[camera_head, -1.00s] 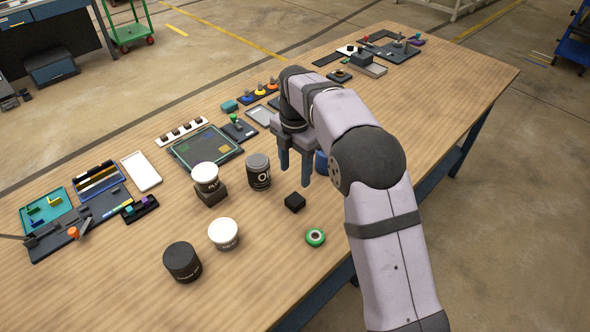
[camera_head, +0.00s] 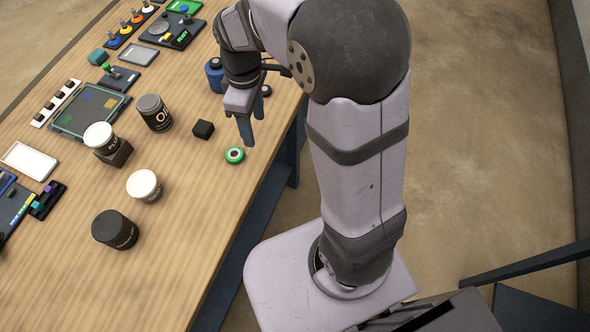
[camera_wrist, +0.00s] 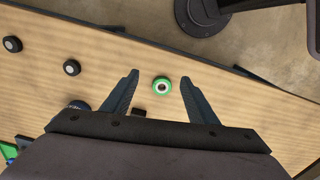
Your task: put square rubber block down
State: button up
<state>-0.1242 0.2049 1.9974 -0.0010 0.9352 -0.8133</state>
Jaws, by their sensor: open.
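The square rubber block looks to be the small black block (camera_head: 203,129) resting on the wooden table, left of my gripper in the head view. In the wrist view a dark block (camera_wrist: 138,113) shows partly beside the left finger, its lower part hidden by the gripper body. My gripper (camera_head: 252,138) is open and empty, fingers pointing down near the table's edge. In the wrist view a green ring-shaped roll (camera_wrist: 162,86) appears between the fingertips (camera_wrist: 160,78). It also shows in the head view (camera_head: 235,155), apart from the block.
A dark jar (camera_head: 154,113), a white-lidded jar on a dark base (camera_head: 104,140), a white-lidded jar (camera_head: 145,187) and a black canister (camera_head: 115,230) stand left. A blue round object (camera_head: 215,75) is behind my gripper.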

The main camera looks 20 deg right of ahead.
jog(key=s+d+f+m, duration=0.2)
jog(key=s+m, duration=0.3)
jog(key=s, duration=0.2)
jog(key=s+d+f+m, duration=0.2)
jog(key=s+m, duration=0.3)
jog(key=s, duration=0.1)
jog(key=shift+s+d+m, duration=0.25)
jog(key=shift+s+m, duration=0.15)
